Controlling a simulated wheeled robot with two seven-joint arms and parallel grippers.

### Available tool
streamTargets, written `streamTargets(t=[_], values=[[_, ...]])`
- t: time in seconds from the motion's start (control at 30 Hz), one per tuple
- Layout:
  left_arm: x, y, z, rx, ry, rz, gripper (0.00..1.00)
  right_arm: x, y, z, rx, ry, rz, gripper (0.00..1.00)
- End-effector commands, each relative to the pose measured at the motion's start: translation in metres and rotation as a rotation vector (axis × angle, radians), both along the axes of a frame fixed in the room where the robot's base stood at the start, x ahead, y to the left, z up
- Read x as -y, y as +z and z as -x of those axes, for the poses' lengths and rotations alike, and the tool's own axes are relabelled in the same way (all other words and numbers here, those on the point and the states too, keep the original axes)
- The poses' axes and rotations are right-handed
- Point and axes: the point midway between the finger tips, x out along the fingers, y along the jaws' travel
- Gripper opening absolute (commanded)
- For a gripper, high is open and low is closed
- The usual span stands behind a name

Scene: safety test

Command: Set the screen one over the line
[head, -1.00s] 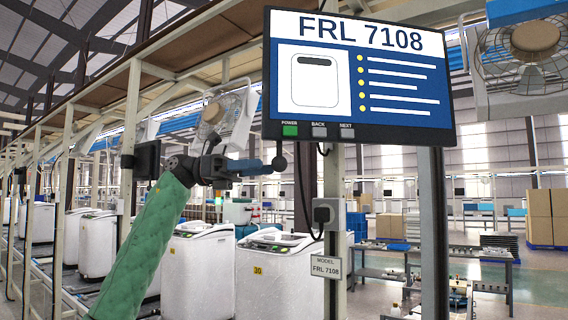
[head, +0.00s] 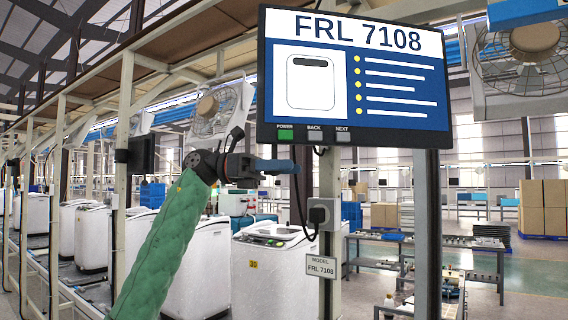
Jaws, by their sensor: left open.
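The screen (head: 400,107) hangs at the upper right in the head view and reads FRL 7108, with a drawing of a white machine and several lines of text. Its lower bezel has a green POWER button (head: 285,136) and two grey buttons. My left gripper (head: 290,166) is open and empty, below the screen's lower left corner in the picture. Its fingers point right and look apart from the screen; the depth gap is hard to judge. My right gripper is not in view.
A post (head: 329,220) carries a socket box (head: 321,214) and a MODEL FRL 7108 sign (head: 321,267). White washing machines (head: 272,272) stand in a row along the line at left. A fan (head: 520,62) hangs at right. Workbenches (head: 430,243) and cartons (head: 543,207) stand behind.

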Motion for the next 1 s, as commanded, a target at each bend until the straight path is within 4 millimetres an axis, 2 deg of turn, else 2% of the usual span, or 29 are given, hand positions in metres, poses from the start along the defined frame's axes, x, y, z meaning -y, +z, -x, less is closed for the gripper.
streamTargets(t=[0.3,0.37,0.5,0.6,0.93,1.0], values=[[0.002,0.0,0.001,0.0,0.0,0.0,0.54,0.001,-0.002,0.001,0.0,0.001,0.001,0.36],[0.002,0.0,0.001,0.0,0.0,0.0,0.44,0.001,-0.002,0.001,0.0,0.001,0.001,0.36],[0.002,0.0,0.001,0.0,0.0,0.0,0.17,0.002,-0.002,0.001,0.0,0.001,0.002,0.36],[0.002,0.0,0.001,0.0,0.0,0.0,0.0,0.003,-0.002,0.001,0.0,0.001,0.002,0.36],[0.011,-0.002,0.004,0.001,0.018,-0.001,0.0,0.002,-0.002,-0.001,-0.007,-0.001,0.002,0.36],[0.017,-0.002,0.006,0.001,0.033,-0.001,0.0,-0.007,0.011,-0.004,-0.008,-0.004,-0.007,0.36]])
